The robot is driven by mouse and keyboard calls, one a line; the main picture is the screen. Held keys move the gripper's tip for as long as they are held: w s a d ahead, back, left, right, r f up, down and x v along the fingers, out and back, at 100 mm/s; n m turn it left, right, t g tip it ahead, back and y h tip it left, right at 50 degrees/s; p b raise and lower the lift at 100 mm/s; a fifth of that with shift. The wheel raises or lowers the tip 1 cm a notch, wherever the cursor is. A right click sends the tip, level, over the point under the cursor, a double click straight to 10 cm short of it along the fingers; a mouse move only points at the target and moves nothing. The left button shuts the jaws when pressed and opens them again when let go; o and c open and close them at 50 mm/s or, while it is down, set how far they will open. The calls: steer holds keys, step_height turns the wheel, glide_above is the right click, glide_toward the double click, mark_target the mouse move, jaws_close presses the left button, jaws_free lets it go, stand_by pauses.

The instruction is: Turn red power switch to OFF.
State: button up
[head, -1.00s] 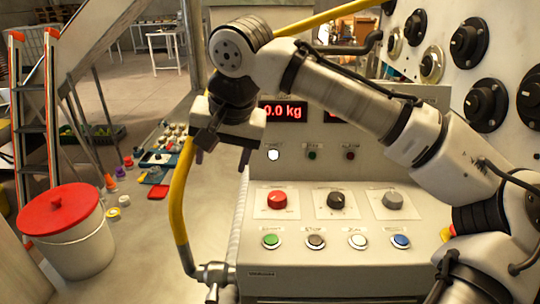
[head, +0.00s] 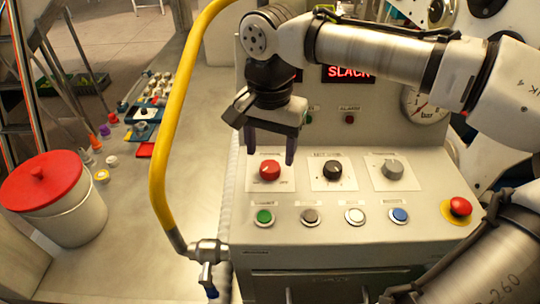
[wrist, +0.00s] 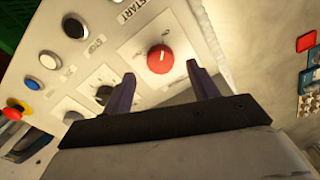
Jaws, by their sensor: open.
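The red power switch (head: 270,170) is a round knob on a white plate at the left of the console's knob row. It also shows in the wrist view (wrist: 160,58), with a pale pointer line on its face. My gripper (head: 271,158) is open, its two purple fingers pointing down just behind and above the red knob. In the wrist view, my gripper's fingertips (wrist: 160,77) stand apart on either side of the knob's lower part in the picture. I cannot tell whether they touch it. The plate's lettering is too small to read in the head view.
A black knob (head: 333,170) and a grey knob (head: 392,169) stand to the right. A red emergency button (head: 460,207) is at far right. A yellow hose (head: 166,130) rises left of the console.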

mark_target(270, 166)
steer(key=shift+f, duration=1.85)
steer(key=c, duration=1)
